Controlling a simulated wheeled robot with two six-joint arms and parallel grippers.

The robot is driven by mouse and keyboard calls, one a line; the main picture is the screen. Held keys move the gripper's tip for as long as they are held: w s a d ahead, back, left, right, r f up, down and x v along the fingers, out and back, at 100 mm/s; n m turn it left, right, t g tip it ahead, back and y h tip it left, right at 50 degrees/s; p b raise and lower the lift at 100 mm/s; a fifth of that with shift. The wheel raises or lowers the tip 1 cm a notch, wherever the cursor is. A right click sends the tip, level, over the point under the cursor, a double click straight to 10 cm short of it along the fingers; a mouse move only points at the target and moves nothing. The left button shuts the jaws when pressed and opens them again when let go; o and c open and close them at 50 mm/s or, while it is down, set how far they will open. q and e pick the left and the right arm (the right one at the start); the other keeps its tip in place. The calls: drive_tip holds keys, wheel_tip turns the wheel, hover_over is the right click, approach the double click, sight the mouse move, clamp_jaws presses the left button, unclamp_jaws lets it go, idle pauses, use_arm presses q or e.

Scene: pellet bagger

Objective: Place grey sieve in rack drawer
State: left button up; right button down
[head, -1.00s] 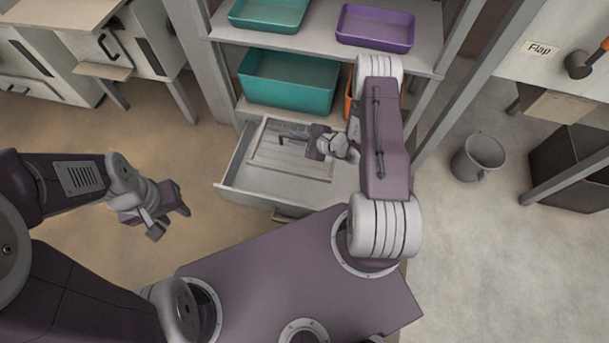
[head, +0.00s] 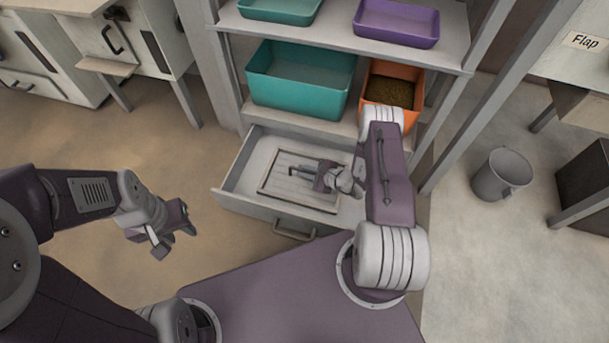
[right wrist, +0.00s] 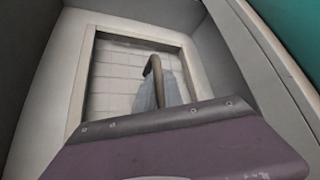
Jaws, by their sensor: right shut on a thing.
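The grey sieve (head: 269,187), a flat rectangular frame with a slatted inside, is within the open rack drawer (head: 232,199) under the shelves. In the right wrist view the sieve (right wrist: 76,92) lies inside the drawer walls (right wrist: 45,70), with an upright handle (right wrist: 154,68) at its middle. My right gripper (head: 302,176) reaches down into the drawer and is shut on the sieve; its fingertips partly cover it. I cannot tell whether the sieve touches the drawer floor. My left gripper (head: 174,240) is open and empty, left of the drawer.
Above the drawer stand a large teal bin (head: 300,98) and an orange bin (head: 406,72) with brown pellets. A teal tray (head: 280,10) and a purple tray (head: 397,24) are on the higher shelf. A grey bucket (head: 502,176) stands on the floor to the right.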

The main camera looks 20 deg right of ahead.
drive_tip(key=shift+f, duration=0.45)
use_arm(q)
drive_tip(key=shift+f, duration=0.45)
use_arm(e)
drive_tip(key=shift+f, duration=0.15)
